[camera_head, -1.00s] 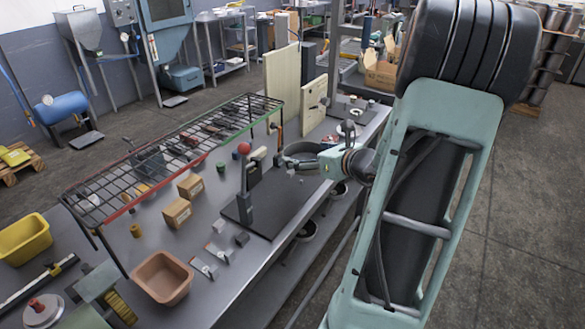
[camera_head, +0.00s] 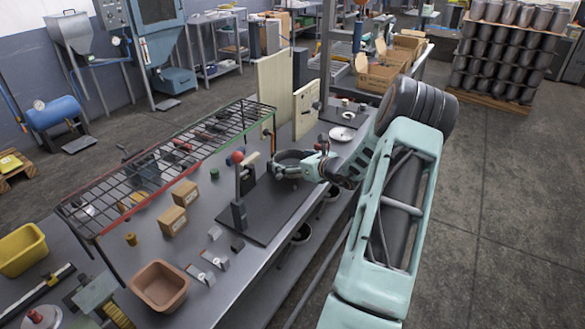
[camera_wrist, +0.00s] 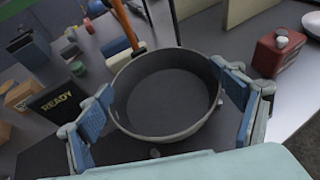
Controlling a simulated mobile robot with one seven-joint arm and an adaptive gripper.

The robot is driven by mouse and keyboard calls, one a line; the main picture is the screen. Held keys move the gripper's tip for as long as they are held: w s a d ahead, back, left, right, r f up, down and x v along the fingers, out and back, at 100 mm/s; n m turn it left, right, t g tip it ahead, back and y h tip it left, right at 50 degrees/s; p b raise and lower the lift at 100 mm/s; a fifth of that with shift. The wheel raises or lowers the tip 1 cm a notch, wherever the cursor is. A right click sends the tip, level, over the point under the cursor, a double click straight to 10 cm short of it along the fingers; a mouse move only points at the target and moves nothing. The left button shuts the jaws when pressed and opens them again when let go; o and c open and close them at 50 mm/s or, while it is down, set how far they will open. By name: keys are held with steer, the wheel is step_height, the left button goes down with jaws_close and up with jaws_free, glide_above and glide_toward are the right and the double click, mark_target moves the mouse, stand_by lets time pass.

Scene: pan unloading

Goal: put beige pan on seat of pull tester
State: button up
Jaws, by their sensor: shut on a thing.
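The beige pan (camera_head: 292,158) is round, with a pale rim and a dark inside, and is held roughly level. In the wrist view the pan (camera_wrist: 168,92) is empty and sits between the blue finger pads. My gripper (camera_wrist: 160,82) is shut on it, with one finger on each side of its wall. A device with a red-knobbed lever (camera_head: 237,158) and a dark base plate (camera_head: 268,208) stands just left of the pan; it looks like the pull tester. In the wrist view a black READY panel (camera_wrist: 60,101) stands left of the pan. The pan hides what lies under it.
A wire rack (camera_head: 165,165) runs along the bench's back. Cardboard boxes (camera_head: 173,219), a brown bin (camera_head: 160,284) and small metal parts (camera_head: 200,275) lie left. A red container (camera_wrist: 277,52) stands right of the pan in the wrist view. Upright beige boards (camera_head: 278,92) stand behind.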

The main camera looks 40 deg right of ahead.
steer(key=f, duration=0.2)
steer(key=shift+w+f, duration=0.3)
steer(key=shift+f, duration=0.1)
steer(key=shift+d+f, duration=0.1)
steer(key=shift+f, duration=0.35)
steer(key=shift+f, duration=0.2)
steer(key=o, duration=1.3)
steer(key=shift+r, duration=0.2)
steer(key=b+v, duration=0.1)
steer(key=v, duration=1.1)
steer(key=shift+s, duration=0.1)
